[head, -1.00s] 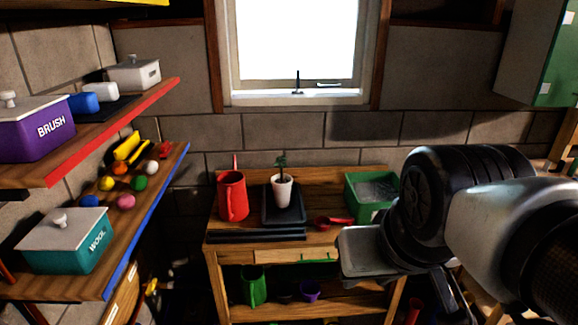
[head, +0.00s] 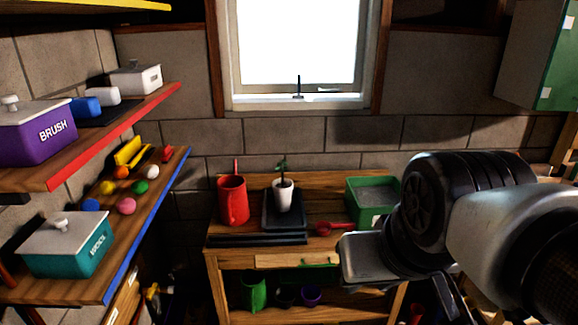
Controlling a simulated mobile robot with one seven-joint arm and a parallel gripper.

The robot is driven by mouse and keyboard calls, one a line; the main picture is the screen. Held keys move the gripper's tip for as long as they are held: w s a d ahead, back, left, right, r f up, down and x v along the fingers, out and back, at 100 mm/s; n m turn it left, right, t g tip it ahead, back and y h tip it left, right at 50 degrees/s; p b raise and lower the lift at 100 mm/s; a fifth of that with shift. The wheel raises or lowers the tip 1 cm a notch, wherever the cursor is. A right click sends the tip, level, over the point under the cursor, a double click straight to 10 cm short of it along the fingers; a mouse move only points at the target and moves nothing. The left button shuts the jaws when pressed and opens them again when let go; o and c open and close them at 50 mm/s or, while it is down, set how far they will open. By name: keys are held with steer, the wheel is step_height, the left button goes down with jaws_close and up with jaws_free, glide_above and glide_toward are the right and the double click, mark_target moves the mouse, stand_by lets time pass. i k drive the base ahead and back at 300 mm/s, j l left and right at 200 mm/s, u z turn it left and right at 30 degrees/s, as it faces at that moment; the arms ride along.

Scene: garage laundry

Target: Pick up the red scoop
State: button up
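The red scoop (head: 331,228) lies on the wooden bench top (head: 225,257), right of the black tray and in front of the green bin. Its right end is close to my arm in the picture, and part of it may be hidden behind it. My arm comes in from the right and covers the bench's right end. My gripper (head: 449,298) shows only as a dark part low at the right; its fingertips are not clear, and I cannot tell whether it is open or shut.
A white potted plant (head: 283,193) stands on a black tray (head: 270,222). A green bin (head: 365,213) is at the right. Loaded shelves (head: 150,225) line the left wall. Pots sit on the lower shelf.

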mark_target(323, 229)
steer(key=i+l, duration=0.25)
steer(key=i, duration=0.25)
steer(key=i+l, duration=0.25)
steer(key=i, duration=0.3)
steer(key=i+l, duration=0.3)
steer(key=i, duration=0.2)
